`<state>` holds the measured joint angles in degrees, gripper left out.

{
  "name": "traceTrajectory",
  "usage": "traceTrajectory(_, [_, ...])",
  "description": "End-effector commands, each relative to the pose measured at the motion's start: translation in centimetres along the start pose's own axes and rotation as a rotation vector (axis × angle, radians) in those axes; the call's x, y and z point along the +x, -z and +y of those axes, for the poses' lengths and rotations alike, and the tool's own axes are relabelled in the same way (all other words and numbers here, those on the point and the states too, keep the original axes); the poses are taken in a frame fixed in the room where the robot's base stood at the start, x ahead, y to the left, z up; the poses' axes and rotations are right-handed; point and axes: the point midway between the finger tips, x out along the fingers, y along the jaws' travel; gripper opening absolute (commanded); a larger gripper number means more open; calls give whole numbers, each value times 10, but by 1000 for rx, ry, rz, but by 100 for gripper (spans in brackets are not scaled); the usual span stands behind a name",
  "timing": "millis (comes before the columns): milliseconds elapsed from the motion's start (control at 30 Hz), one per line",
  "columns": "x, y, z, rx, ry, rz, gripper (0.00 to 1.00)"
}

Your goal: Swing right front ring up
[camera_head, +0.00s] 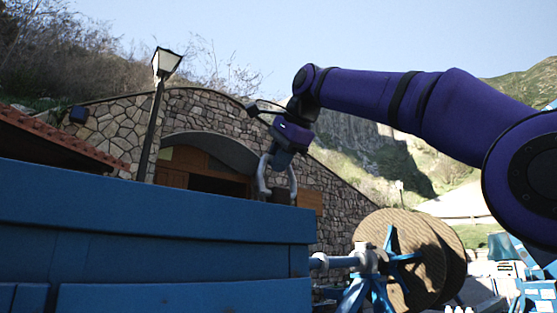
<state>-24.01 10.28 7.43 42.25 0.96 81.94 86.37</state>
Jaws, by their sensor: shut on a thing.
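My gripper (278,194) points down at the top edge of a large blue box-like body (150,218), close to its right end. Its two grey curved fingers stand a little apart, one on each side. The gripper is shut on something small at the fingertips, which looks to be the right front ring. The ring itself cannot be made out clearly, and its tilt cannot be told.
A wooden cable reel (396,240) with a blue stand (368,290) and an axle stands to the right. A lamp post (154,115) and a stone building (215,115) are behind. Open air surrounds the gripper above the blue body.

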Motion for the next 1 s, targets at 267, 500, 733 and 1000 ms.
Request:
traceTrajectory(267, [2, 1, -1, -2, 1, 2, 0])
traceTrajectory(500, [3, 1, -1, -2, 2, 3, 0])
traceTrajectory(733, [2, 2, -1, -2, 2, 3, 0])
traceTrajectory(1000, [2, 1, -1, -1, 1, 2, 40])
